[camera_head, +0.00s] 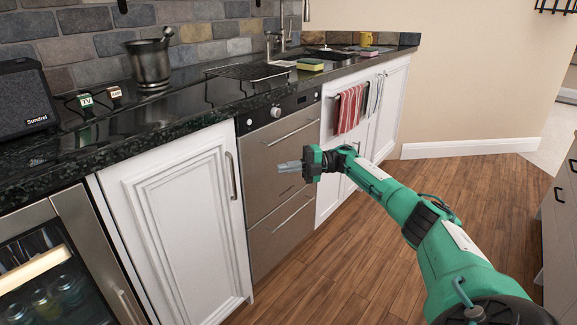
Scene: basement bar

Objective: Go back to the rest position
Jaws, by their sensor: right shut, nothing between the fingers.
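My right gripper (290,167) is at the end of the green arm that comes in from the lower right. It is shut and empty, its fingers pointing left in front of the steel drawer front (280,190) below the counter. I cannot tell how far it is from that front. My left gripper and left arm are not in view.
A dark counter (130,125) runs along the brick wall, bearing a black speaker (27,95), a metal bucket (150,65), a sink and sponges. Red striped towels (350,108) hang below. Wooden floor (325,285) is clear between the cabinets and a grey unit (562,235) at right.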

